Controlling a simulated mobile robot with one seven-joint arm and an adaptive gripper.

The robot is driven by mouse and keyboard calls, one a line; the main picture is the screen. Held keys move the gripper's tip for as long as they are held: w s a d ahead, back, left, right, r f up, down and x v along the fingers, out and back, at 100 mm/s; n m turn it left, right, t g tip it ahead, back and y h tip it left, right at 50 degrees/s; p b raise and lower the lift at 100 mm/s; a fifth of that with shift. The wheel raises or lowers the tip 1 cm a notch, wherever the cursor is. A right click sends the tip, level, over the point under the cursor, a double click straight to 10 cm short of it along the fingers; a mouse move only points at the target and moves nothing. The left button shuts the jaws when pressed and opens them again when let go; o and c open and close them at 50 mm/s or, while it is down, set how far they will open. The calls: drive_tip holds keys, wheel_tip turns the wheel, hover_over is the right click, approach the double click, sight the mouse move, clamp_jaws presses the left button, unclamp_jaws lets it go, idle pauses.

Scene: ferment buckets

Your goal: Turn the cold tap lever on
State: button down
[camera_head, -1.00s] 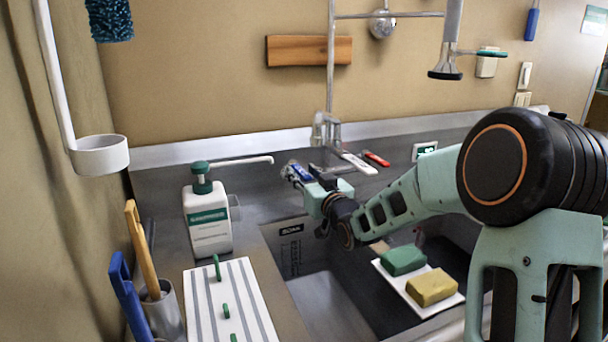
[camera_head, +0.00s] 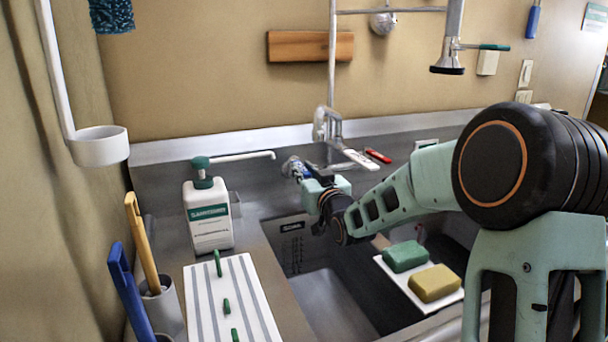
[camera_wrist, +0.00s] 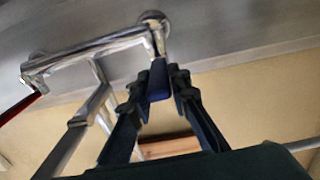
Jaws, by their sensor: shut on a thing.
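The fingers are shut on the lever, one on each side. The red lever (camera_head: 378,156) sits to the right of the tap and also shows at the wrist view's left edge (camera_wrist: 20,108).
A white soap dispenser (camera_head: 208,215) with a green top stands left of my gripper. Green (camera_head: 405,256) and yellow (camera_head: 434,283) sponges lie on a white tray. A striped white board (camera_head: 262,318) lies front left. A spray head (camera_head: 448,55) hangs above right.

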drive_tip(key=shift+s+a+m+h, duration=0.1)
drive_tip(key=shift+a+m+h, duration=0.9)
drive_tip(key=shift+h, duration=0.75)
drive_tip(key=shift+a+m+h, duration=0.65)
drive_tip(key=shift+m+h, duration=0.6)
drive_tip(key=shift+h, duration=0.55)
drive_tip(key=shift+s+a+m+h, duration=0.1)
drive_tip(key=shift+a+m+h, duration=0.9)
drive_tip(key=shift+h, duration=0.75)
drive_tip(key=shift+w+d+m+p, duration=0.1)
drive_tip(key=shift+d+m+p, duration=0.1)
drive_tip(key=shift+m+p, duration=0.1)
drive_tip(key=c, duration=1.8)
unclamp_jaws()
